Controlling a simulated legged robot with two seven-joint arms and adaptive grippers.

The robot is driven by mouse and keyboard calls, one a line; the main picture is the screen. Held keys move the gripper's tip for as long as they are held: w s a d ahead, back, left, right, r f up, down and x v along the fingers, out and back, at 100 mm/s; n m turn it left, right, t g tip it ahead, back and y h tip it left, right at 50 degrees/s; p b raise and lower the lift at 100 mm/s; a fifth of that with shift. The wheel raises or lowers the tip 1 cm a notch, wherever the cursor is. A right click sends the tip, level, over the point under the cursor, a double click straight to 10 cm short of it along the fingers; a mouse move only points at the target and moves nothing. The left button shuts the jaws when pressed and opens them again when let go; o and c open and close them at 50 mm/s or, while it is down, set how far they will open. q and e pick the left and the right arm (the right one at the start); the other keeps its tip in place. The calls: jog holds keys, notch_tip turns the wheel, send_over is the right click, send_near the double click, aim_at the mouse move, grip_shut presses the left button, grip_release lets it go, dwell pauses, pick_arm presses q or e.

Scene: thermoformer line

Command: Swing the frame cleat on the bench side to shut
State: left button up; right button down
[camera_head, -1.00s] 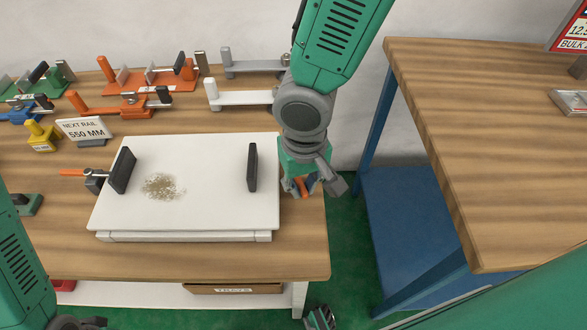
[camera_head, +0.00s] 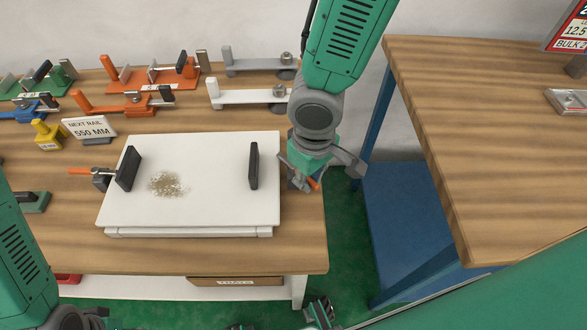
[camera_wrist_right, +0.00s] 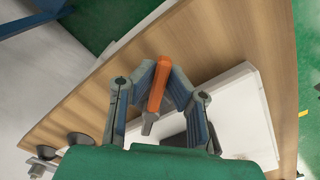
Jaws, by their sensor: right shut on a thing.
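A white frame (camera_head: 210,210) lies on the wooden bench, with speckled grains on its top. At its left a cleat with a dark pad (camera_head: 128,168) has an orange handle (camera_head: 80,171). At its right stands another dark pad (camera_head: 253,165). My right gripper (camera_head: 306,183), beyond the frame's right edge, is shut on the right cleat's orange handle (camera_head: 314,184). The right wrist view shows this handle (camera_wrist_right: 159,86) between the fingers (camera_wrist_right: 160,84). The link between handle and pad is partly hidden. My left gripper (camera_head: 320,312) shows only partly at the bottom edge; its jaws are unclear.
Several clamp fixtures stand at the back of the bench, including an orange one (camera_head: 150,77) and a white one (camera_head: 245,97). A sign (camera_head: 90,128) and a yellow block (camera_head: 47,135) stand at left. A second table (camera_head: 490,130) stands at right, across a green-floored gap.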

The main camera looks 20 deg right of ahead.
jog(key=shift+w+d+r+n+p, duration=0.15)
jog(key=shift+w+d+n+p, duration=0.15)
jog(key=shift+n+p, duration=0.5)
jog(key=shift+d+n, duration=0.15)
jog(key=shift+n, duration=0.35)
jog(key=shift+w+d+n+p, duration=0.25)
jog(key=shift+n+p, duration=0.35)
jog(key=shift+n, duration=0.3)
jog(key=shift+w+d+n+p, duration=0.25)
jog(key=shift+n+p, duration=0.15)
jog(key=shift+n, duration=0.4)
